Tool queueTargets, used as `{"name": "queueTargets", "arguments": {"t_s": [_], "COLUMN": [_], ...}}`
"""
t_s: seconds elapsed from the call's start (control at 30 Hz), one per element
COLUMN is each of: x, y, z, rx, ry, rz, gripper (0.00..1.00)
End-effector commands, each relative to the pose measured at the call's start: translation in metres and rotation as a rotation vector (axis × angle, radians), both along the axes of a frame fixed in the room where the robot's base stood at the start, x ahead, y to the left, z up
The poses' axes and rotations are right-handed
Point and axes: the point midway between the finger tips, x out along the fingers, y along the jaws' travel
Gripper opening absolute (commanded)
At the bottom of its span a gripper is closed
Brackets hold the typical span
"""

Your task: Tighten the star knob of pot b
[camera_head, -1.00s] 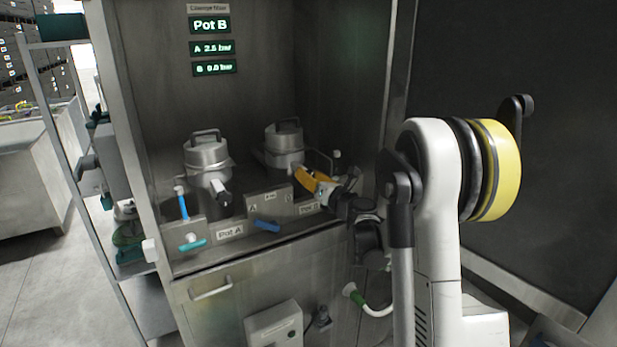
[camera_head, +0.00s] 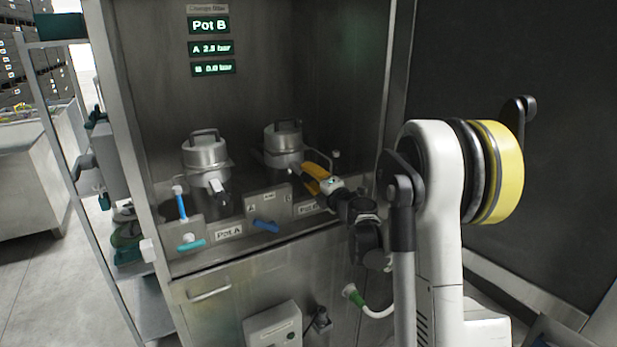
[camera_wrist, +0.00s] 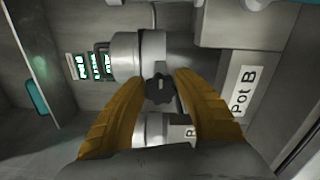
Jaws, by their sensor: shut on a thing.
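Pot B (camera_head: 283,137) is the right-hand steel pot with a handled lid in the cabinet. In the wrist view its cylindrical body (camera_wrist: 127,52) lies sideways. The dark star knob (camera_wrist: 158,89) shows between my fingertips, at the pot's side. My gripper (camera_head: 306,177), with yellow fingers, reaches in from the right, in front of pot B. In the wrist view my gripper (camera_wrist: 160,84) is shut on the star knob, one finger at each side. The head view does not show the knob clearly.
Pot A (camera_head: 205,155) stands to the left. A blue-handled valve (camera_head: 266,225) and a teal-handled valve (camera_head: 191,244) sit on the front panel. The display (camera_head: 208,25) reads Pot B, with B at 0.0 bar. A shelf rack (camera_head: 60,120) stands left of the cabinet.

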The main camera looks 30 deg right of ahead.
Motion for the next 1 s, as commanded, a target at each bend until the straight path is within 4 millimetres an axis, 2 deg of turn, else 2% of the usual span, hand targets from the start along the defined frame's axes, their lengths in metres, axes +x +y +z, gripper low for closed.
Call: {"name": "queueTargets", "arguments": {"t_s": [1.0], "x": [0.0005], "y": [0.0011], "z": [-0.0028], "rx": [0.962], "ry": [0.032], "rz": [0.001], "gripper": [0.07]}}
